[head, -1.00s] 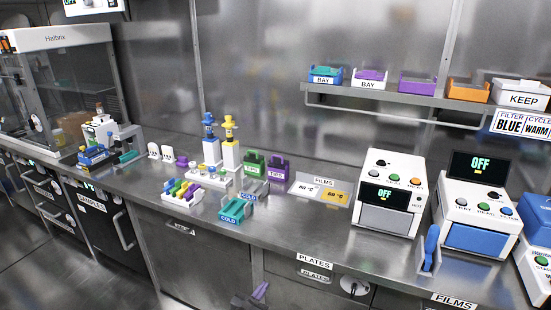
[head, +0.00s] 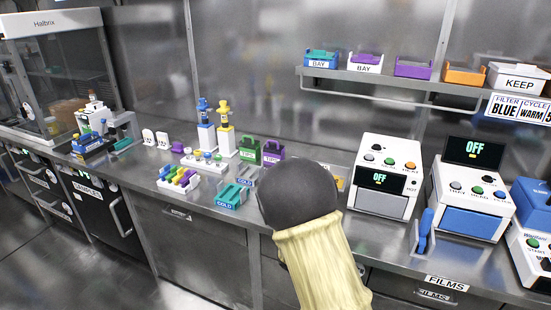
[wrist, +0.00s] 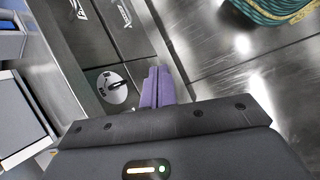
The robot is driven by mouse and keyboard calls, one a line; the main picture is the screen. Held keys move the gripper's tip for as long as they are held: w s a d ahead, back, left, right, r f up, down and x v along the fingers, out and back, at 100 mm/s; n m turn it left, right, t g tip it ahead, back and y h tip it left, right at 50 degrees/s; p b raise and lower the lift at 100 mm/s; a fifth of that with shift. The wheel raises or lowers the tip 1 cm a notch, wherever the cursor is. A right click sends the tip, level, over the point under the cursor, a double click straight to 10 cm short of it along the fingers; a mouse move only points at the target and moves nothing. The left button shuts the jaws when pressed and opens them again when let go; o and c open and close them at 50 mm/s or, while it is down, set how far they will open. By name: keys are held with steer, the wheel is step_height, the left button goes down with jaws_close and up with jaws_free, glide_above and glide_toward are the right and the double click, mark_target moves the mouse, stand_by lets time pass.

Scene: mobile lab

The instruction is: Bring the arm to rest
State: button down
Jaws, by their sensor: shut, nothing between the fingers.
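My gripper (wrist: 158,88) shows in the wrist view as two purple fingers lying side by side, shut with nothing between them. They hang in front of the dark drawer fronts, near a white round disc (wrist: 114,88) with a black mark, and appear apart from it. In the head view my own arm, a dark rounded joint with a cream sleeve, rises from the bottom centre in front of the bench. My gripper is not visible in that view. The arm hides part of the counter and the drawer fronts there.
A shelf (head: 400,84) holds bins. The floor (wrist: 225,45) is open, with a teal coil (wrist: 270,12).

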steer(key=s+d+r+m+t+y, duration=0.1)
steer(key=s+r+m+t+y, duration=0.1)
steer(key=s+r+m+y, duration=0.65)
step_height(320, 180, up, 18)
steer(key=s+h+p, duration=0.1)
steer(key=h+p, duration=0.1)
steer(key=p, duration=1.1)
steer(key=shift+f+m+p, duration=0.2)
steer(key=shift+m+p, duration=0.1)
steer(key=shift+m, duration=0.15)
steer(key=shift+f+h, duration=0.1)
steer(key=shift+h, duration=0.15)
